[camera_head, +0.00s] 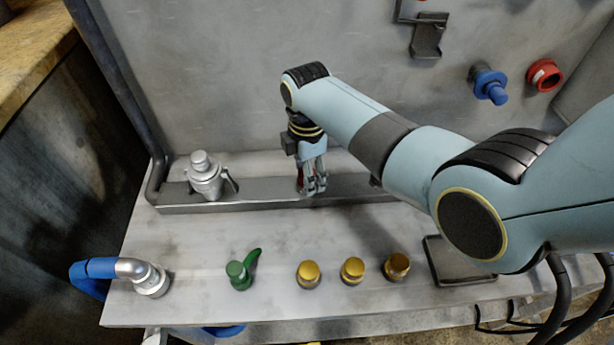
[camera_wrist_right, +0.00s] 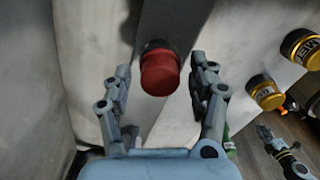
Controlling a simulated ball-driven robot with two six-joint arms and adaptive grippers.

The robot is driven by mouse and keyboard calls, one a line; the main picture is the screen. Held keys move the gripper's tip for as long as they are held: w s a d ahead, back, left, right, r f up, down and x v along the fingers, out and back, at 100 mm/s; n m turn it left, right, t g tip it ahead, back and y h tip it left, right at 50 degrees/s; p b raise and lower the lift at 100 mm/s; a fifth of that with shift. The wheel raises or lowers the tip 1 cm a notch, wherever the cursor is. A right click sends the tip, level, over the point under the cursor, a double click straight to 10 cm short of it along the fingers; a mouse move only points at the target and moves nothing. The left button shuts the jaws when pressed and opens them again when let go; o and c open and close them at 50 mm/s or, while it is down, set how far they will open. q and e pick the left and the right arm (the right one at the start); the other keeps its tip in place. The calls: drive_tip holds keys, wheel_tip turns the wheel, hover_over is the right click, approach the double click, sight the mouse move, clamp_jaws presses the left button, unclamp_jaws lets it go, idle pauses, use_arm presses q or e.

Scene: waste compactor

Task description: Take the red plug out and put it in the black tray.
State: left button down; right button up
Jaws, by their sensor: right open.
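The red plug (camera_wrist_right: 160,72) shows clearly in the right wrist view, seated on a dark collar on the grey channel. My right gripper (camera_wrist_right: 162,80) is open, with one finger on each side of the plug and a gap on both sides. In the head view the right gripper (camera_head: 314,186) points down at the channel, and only a sliver of red shows behind its fingers. The black tray (camera_head: 433,262) lies flat at the right of the counter, partly behind my right arm. What looks like my left gripper (camera_wrist_right: 280,150) is at the wrist view's lower right.
A silver fitting (camera_head: 205,176) stands on the channel (camera_head: 255,190) to the left. A green handle (camera_head: 240,274), several yellow knobs (camera_head: 309,272) and a hose connector (camera_head: 148,276) line the counter front. Blue (camera_head: 490,85) and red (camera_head: 544,75) fittings stick out of the back wall.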

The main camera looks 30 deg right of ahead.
drive_tip(key=m, duration=1)
drive_tip(key=c, duration=1.2)
drive_tip(key=n, duration=0.5)
clamp_jaws()
drive_tip(key=n, duration=0.5)
